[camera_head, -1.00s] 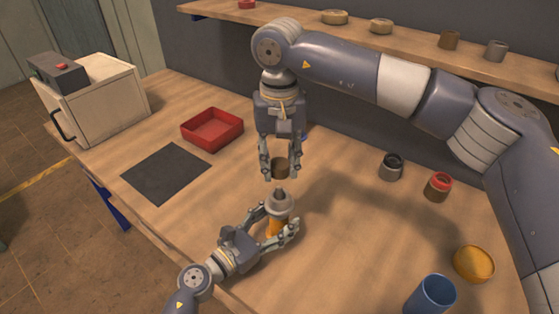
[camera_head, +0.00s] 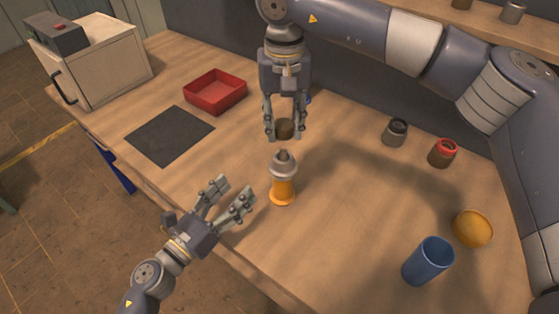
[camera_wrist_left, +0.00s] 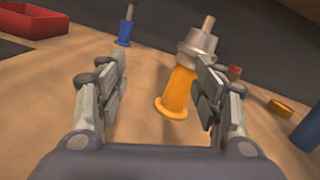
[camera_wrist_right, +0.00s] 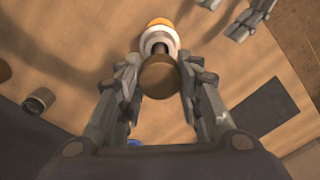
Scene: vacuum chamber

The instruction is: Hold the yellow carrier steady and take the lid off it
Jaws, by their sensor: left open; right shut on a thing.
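The yellow carrier (camera_head: 282,192) stands upright on the table, with a grey collar and a small stub on top. It also shows in the left wrist view (camera_wrist_left: 176,92) and the right wrist view (camera_wrist_right: 158,22).
A red tray (camera_head: 214,92) and a dark mat (camera_head: 170,135) lie to the left, beside a beige box (camera_head: 110,70). A grey jar (camera_head: 396,132), a red-topped jar (camera_head: 442,153), a yellow bowl (camera_head: 473,229) and a blue cup (camera_head: 428,261) stand right. A blue-based pin stands behind (camera_wrist_left: 124,35).

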